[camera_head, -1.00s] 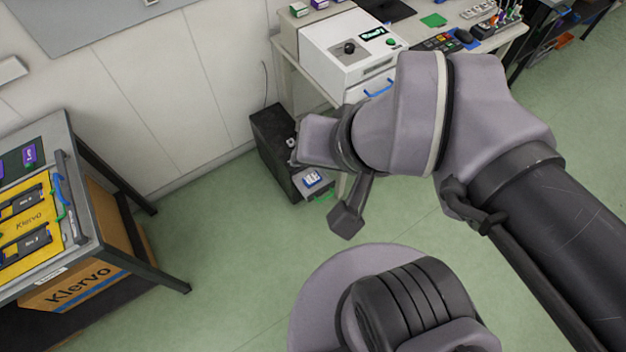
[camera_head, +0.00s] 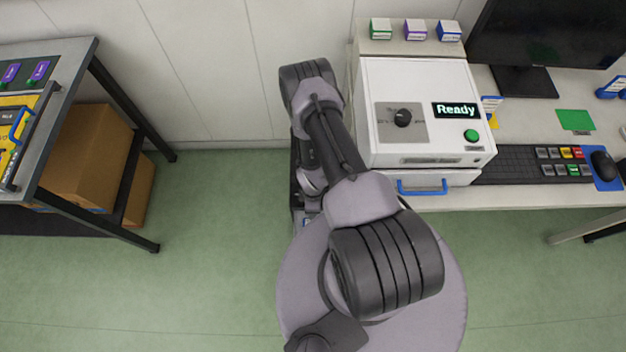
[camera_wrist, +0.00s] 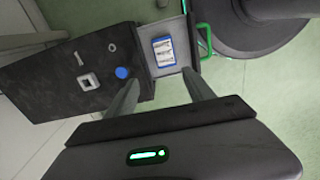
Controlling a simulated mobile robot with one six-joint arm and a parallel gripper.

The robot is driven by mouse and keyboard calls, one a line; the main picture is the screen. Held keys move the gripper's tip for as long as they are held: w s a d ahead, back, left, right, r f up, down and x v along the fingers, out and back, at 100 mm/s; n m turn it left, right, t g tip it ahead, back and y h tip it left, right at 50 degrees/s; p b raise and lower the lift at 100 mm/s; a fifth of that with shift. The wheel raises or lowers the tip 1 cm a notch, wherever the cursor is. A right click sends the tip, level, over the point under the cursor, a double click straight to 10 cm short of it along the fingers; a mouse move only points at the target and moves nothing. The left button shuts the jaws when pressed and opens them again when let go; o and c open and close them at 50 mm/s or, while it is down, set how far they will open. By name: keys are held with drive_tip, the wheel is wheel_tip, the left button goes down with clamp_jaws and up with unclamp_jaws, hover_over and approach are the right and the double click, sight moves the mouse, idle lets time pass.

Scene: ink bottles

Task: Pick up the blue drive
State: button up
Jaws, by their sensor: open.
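The blue drive (camera_wrist: 162,50), a small flat piece with a blue edge and a white printed label, lies in a pulled-out light grey drawer (camera_wrist: 171,85) of a dark box (camera_wrist: 65,75) in the wrist view. My gripper (camera_wrist: 160,77) is open, its two fingers pointing towards the drawer with the drive beyond their tips. Nothing is between the fingers. In the head view my arm hides the gripper and most of the dark box.
The drawer has a green handle (camera_wrist: 204,40), and the box a blue button (camera_wrist: 122,72). A white machine (camera_head: 380,80) showing "Ready" stands on the desk, with a blue-handled drawer (camera_head: 422,188) below. A table (camera_head: 85,75) stands left, with clear green floor between.

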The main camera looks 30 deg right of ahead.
drive_tip(key=f+b, duration=0.1)
drive_tip(key=f, duration=0.3)
drive_tip(key=f+b, duration=0.2)
drive_tip(key=f, duration=0.2)
drive_tip(key=s+f+b, duration=0.1)
drive_tip(key=f+b, duration=0.1)
drive_tip(key=f, duration=0.2)
drive_tip(key=shift+s+a+f, duration=0.1)
drive_tip(key=shift+a+f, duration=0.1)
drive_tip(key=shift+a, duration=0.15)
wheel_tip(320, 180, down, 6)
drive_tip(key=b, duration=0.3)
drive_tip(key=shift+d+f, duration=0.1)
drive_tip(key=c, duration=1.3)
